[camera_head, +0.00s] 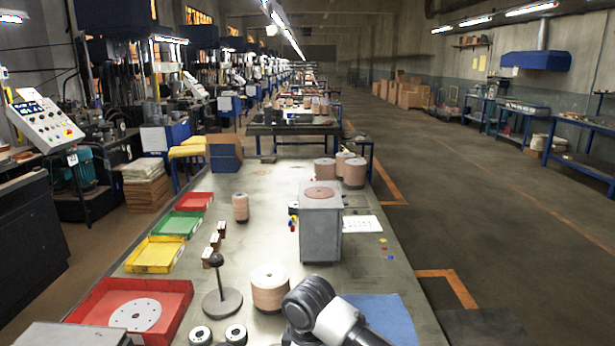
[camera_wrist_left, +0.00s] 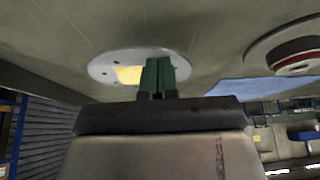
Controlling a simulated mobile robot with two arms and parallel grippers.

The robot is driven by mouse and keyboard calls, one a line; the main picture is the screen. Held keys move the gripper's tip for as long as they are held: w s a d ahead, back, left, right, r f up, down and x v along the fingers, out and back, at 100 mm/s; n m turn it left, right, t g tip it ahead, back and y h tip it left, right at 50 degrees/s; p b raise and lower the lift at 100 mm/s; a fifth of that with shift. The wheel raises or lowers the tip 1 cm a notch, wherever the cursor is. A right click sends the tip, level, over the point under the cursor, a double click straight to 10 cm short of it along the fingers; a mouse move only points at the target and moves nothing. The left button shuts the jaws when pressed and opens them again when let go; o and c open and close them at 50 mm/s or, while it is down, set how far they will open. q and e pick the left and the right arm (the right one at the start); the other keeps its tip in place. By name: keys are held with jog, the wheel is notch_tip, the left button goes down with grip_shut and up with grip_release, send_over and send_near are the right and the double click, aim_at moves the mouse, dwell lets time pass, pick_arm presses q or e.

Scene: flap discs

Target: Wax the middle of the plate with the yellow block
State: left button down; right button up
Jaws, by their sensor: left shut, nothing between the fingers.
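In the left wrist view a round whitish plate (camera_wrist_left: 101,69) with small holes lies on a grey-beige surface. A yellow block (camera_wrist_left: 127,75) shows at the middle of the plate, partly covered by my fingers. My left gripper (camera_wrist_left: 158,62) has green fingers pressed together with nothing between them. Its tips overlap the plate just right of the block; I cannot tell whether they touch either. A similar pale disc with holes (camera_head: 135,314) lies in a red tray in the head view. The head view shows no gripper and no yellow block. My right gripper is out of view.
Beside the red tray (camera_head: 178,287) stand a dark knobbed post on a round base (camera_head: 222,302) and a stack of tan discs (camera_head: 270,288). A grey box (camera_head: 320,230) stands mid-table. A blue mat (camera_head: 385,316) lies at the front right, partly behind my arm.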

pick_arm(q)
jog(key=shift+s+a+f, duration=0.2)
jog(key=shift+s+a, duration=0.15)
jog(key=shift+a, duration=0.05)
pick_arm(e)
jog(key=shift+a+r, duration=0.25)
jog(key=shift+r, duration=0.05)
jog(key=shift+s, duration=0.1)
pick_arm(q)
jog(key=b+v, duration=0.1)
jog(key=v, duration=1.1)
jog(key=shift+w+r, duration=0.2)
jog(key=shift+r, duration=0.1)
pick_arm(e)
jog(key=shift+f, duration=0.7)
pick_arm(q)
jog(key=shift+d+f, duration=0.1)
jog(key=shift+d, duration=0.1)
